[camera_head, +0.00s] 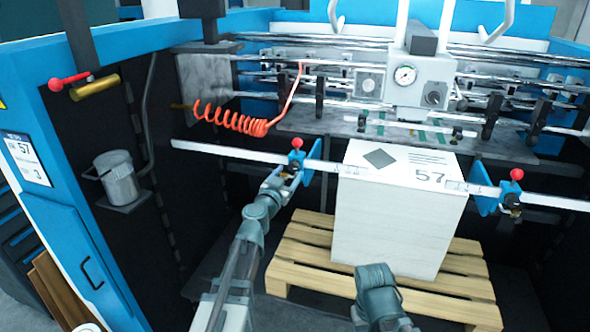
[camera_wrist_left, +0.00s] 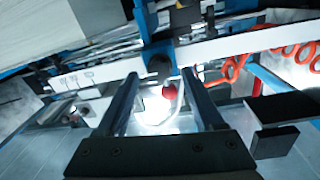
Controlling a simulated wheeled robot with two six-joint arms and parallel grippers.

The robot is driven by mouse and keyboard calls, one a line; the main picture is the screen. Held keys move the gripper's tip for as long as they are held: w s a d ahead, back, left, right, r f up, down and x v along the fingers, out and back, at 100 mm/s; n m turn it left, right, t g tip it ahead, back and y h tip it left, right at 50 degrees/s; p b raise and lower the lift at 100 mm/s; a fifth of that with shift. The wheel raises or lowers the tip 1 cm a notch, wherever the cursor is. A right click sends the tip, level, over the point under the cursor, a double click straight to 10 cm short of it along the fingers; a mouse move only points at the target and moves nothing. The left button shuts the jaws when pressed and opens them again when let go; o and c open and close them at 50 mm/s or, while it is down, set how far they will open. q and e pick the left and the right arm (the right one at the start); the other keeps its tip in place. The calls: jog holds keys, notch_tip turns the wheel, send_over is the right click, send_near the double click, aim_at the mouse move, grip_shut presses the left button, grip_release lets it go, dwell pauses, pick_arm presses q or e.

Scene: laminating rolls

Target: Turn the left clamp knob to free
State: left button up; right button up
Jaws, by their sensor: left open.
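The left clamp (camera_head: 309,165) is a blue plate on the white scale rail, with a red ball (camera_head: 297,143) on top. My left gripper (camera_head: 290,172) is at this clamp's front and hides part of it. In the left wrist view, which looks upside down, the black clamp knob (camera_wrist_left: 159,66) shows at the tips of my left gripper (camera_wrist_left: 163,78). Its two fingers are apart, one on each side of the knob. I cannot tell whether they touch it. The red ball (camera_wrist_left: 169,93) shows just below the knob there.
A white block marked 57 (camera_head: 400,225) stands on a wooden pallet (camera_head: 305,262) right of the clamp. A similar right clamp (camera_head: 485,198) is beyond it. An orange coiled hose (camera_head: 232,119) hangs at the upper left. A grey bucket (camera_head: 118,178) sits at the left wall.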

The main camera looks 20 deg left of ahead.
aim_at(294, 166)
pick_arm(q)
jog(key=shift+w+d, duration=0.15)
jog(key=shift+w, duration=1.05)
grip_shut()
